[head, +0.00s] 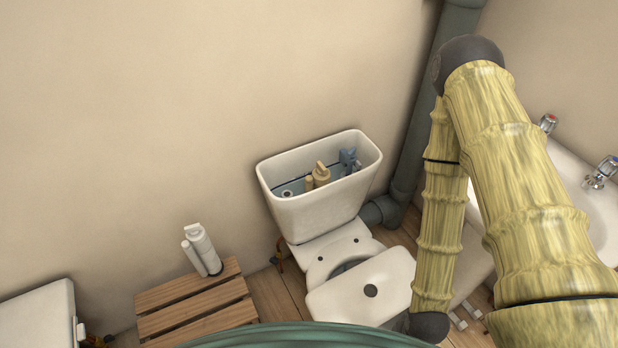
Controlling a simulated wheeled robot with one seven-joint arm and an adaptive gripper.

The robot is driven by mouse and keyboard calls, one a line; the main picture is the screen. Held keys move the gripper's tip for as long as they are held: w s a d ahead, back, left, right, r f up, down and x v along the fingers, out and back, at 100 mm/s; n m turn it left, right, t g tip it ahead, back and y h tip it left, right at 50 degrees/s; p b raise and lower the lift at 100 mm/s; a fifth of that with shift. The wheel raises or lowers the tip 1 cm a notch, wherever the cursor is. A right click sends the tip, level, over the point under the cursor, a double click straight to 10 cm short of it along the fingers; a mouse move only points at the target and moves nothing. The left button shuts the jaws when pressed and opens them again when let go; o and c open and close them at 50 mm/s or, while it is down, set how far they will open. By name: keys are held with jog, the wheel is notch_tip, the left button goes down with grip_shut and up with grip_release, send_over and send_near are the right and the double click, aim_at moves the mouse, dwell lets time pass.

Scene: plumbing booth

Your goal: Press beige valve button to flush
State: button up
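The toilet's white cistern (316,209) stands open at the top against the beige wall. Inside it a beige flush valve (321,175) rises near the middle, with its button at the top. A smaller beige piece (309,183) is beside it on the left. My arm crosses the right side of the head view and bends back down to the bottom edge, to the right of the toilet. My gripper is out of view, so its opening and contents do not show.
A blue-grey fitting (349,161) stands inside the cistern to the right of the valve. The white toilet bowl (341,250) is below. A grey pipe (408,165) runs behind at right. A sink (588,205) lies far right, and a slatted wooden stool (190,300) holds white bottles (204,248).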

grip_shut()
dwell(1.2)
